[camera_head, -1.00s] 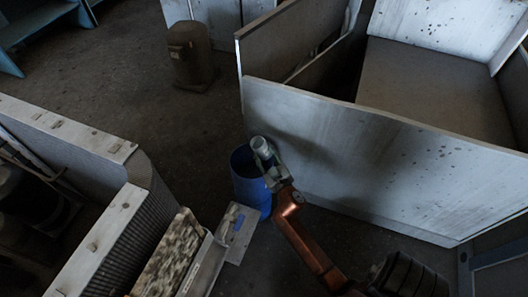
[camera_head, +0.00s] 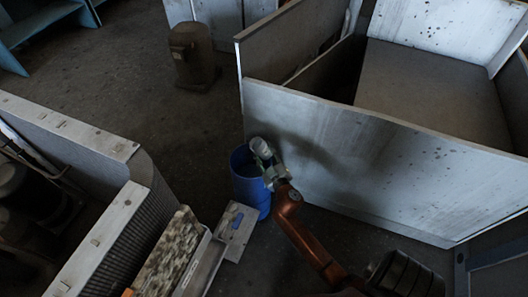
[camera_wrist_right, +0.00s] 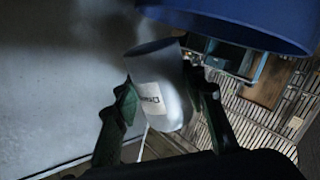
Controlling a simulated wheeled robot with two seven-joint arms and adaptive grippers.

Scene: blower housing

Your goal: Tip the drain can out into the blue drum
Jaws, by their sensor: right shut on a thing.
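The drain can (camera_head: 261,147) is a small pale grey can with a label, which shows in the right wrist view (camera_wrist_right: 158,92). My right gripper (camera_head: 268,165) is shut on it, with one dark finger on each side in the wrist view. The can is held tilted near the right side of the blue drum's mouth. The blue drum (camera_head: 249,190) stands open on the floor against the grey panel; its blue wall fills the top of the wrist view (camera_wrist_right: 240,20). I cannot see the can's contents or any flow. My left gripper is out of view.
A tall grey panel (camera_head: 380,165) stands close behind and right of the drum. A flat plate (camera_head: 236,232) with a blue item lies in front of the drum. A ribbed housing (camera_head: 110,235) is at the left. A brown canister (camera_head: 191,55) stands farther back on open floor.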

